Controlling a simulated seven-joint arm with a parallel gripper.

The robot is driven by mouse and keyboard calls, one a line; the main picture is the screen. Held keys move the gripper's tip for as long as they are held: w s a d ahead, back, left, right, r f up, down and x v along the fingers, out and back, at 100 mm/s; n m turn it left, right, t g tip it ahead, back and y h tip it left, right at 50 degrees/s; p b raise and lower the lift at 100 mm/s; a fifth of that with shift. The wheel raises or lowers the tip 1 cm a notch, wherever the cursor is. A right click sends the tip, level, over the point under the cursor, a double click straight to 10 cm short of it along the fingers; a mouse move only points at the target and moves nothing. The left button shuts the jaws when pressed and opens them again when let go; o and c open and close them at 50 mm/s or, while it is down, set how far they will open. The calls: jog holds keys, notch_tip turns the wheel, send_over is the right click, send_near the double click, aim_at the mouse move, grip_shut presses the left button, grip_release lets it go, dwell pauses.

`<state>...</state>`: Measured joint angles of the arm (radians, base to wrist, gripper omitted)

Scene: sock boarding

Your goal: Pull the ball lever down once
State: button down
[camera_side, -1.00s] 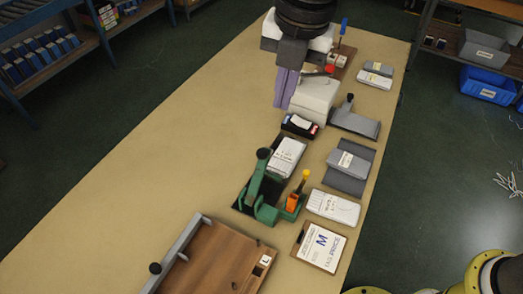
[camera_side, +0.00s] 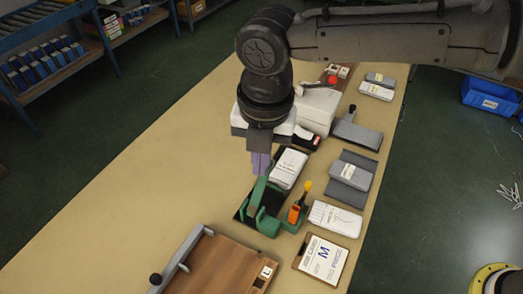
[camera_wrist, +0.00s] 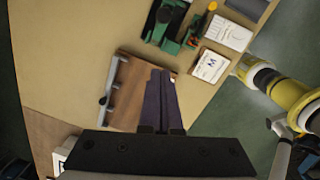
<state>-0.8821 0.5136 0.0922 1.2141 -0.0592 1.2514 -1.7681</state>
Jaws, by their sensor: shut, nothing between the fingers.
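A green device (camera_side: 262,222) stands near the middle of the bench. In the wrist view it is at the top (camera_wrist: 172,43), with a dark ball-ended lever (camera_wrist: 163,16) on it. A second short lever with a yellow-orange knob (camera_side: 305,187) stands upright from an orange block at its right side. My gripper (camera_side: 260,174) has purple fingers, shut and empty, over the back end of the green device in the side view, hiding the dark ball there. In the wrist view the fingers (camera_wrist: 160,73) appear over the brown board. I cannot tell whether they touch anything.
A brown board (camera_side: 225,268) with a grey bar and black ball handle (camera_side: 155,279) lies at the front. White packets, a grey boarded piece (camera_side: 350,172) and a job card (camera_side: 322,257) line the right. A white machine (camera_side: 317,108) stands behind. The bench's left is clear.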

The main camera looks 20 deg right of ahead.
aim_at(264, 186)
jog(key=shift+w+d+f, duration=0.25)
jog(key=shift+w+f, duration=0.45)
jog(key=shift+f, duration=0.45)
jog(key=shift+w+d+f, duration=0.3)
jog(key=shift+w+f, duration=0.35)
jog(key=shift+f, duration=0.45)
jog(key=shift+w+d+f, duration=0.25)
jog(key=shift+w+f, duration=0.45)
jog(key=shift+f, duration=0.45)
jog(key=shift+w+d+g+y, duration=0.3)
jog(key=shift+g+y, duration=0.1)
jog(key=shift+y, duration=0.1)
